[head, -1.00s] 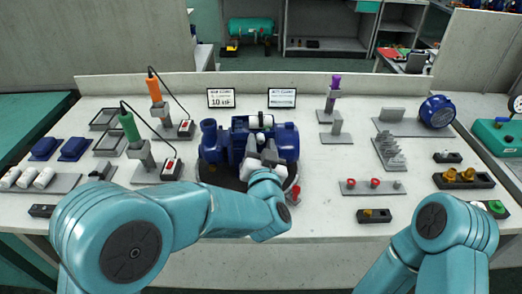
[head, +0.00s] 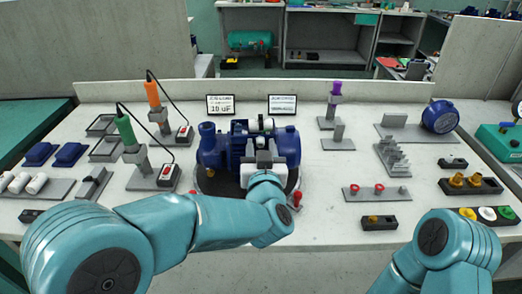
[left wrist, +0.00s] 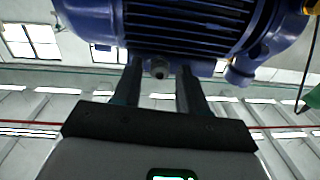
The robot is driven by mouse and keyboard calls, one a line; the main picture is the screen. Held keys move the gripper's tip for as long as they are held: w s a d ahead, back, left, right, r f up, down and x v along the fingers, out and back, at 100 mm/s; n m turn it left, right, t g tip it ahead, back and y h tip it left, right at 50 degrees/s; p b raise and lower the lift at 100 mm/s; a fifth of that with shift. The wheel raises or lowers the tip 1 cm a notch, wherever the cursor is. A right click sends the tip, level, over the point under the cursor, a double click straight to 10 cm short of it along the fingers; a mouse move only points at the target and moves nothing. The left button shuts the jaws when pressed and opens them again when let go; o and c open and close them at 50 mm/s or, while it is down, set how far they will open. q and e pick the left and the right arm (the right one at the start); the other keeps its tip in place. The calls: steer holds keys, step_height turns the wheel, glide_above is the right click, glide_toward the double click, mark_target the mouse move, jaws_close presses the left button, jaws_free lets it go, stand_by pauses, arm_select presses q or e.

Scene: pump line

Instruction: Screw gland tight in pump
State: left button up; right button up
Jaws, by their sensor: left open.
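The blue pump (head: 210,150) stands on a dark round base in the middle of the bench. My left gripper (left wrist: 161,72) reaches up to the pump's near side. In the head view my wrist hides this part of the pump. My right arm shows at the lower right, but its gripper is out of view.
A green-handled tool (head: 129,130) and an orange-handled tool (head: 153,95) stand in holders at left. A purple-handled tool (head: 335,90) stands behind right.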

arm_select(q)
steer(key=shift+f+n+b, duration=0.3)
steer(key=shift+n+b, duration=0.6)
steer(key=shift+b, duration=0.15)
steer(key=shift+r+n+b, duration=0.15)
steer(key=shift+n+b, duration=0.25)
steer(key=shift+n, duration=0.2)
steer(key=shift+r, duration=0.15)
steer(key=shift+f+n+b, duration=0.3)
steer(key=shift+n+b, duration=0.6)
steer(key=shift+b, duration=0.15)
steer(key=shift+n+b, duration=0.4)
steer(key=shift+r+n, duration=0.2)
steer(key=shift+n, duration=0.3)
